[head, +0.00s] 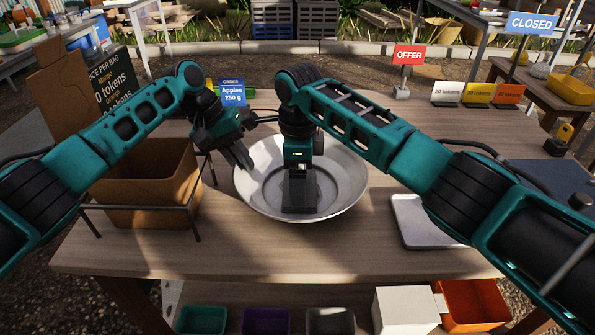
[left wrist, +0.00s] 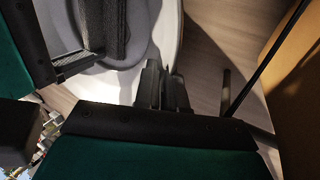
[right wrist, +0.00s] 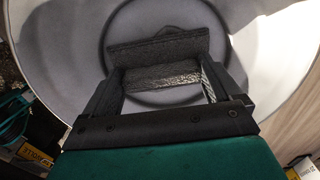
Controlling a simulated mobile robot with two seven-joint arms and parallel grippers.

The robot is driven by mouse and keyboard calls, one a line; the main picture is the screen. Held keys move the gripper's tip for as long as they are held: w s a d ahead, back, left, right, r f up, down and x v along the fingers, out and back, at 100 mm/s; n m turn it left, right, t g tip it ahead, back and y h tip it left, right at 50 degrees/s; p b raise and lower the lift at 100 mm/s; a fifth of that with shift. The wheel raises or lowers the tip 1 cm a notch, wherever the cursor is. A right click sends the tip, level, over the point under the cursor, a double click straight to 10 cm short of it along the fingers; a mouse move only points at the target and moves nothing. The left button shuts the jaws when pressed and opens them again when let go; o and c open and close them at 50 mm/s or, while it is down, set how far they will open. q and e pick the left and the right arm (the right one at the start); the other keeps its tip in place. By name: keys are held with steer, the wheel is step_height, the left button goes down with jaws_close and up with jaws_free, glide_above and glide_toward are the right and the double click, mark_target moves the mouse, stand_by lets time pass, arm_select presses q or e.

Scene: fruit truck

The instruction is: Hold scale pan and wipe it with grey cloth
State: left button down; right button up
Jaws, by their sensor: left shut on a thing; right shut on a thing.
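The scale pan (head: 345,180) is a wide round metal dish on the wooden table, in the middle of the head view. My left gripper (head: 245,160) is shut on the pan's left rim; the rim also shows between its fingers in the left wrist view (left wrist: 168,75). My right gripper (head: 300,205) points down into the middle of the pan. It is shut on the dark grey cloth (right wrist: 160,50), which spans between its fingers and lies against the pan's inner surface in the right wrist view. In the head view the right gripper mostly hides the cloth.
A brown box (head: 150,210) in a wire stand is left of the pan. A flat silver plate (head: 420,225) lies to the right. Price signs (head: 478,94) and an OFFER sign (head: 409,55) stand at the back. The table's front strip is clear.

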steer(key=shift+s+f, duration=0.15)
steer(key=shift+f, duration=0.05)
steer(key=shift+w+r, duration=0.15)
steer(key=shift+w, duration=0.7)
steer(key=shift+s, duration=0.9)
steer(key=shift+a, duration=0.1)
steer(key=shift+w, duration=0.9)
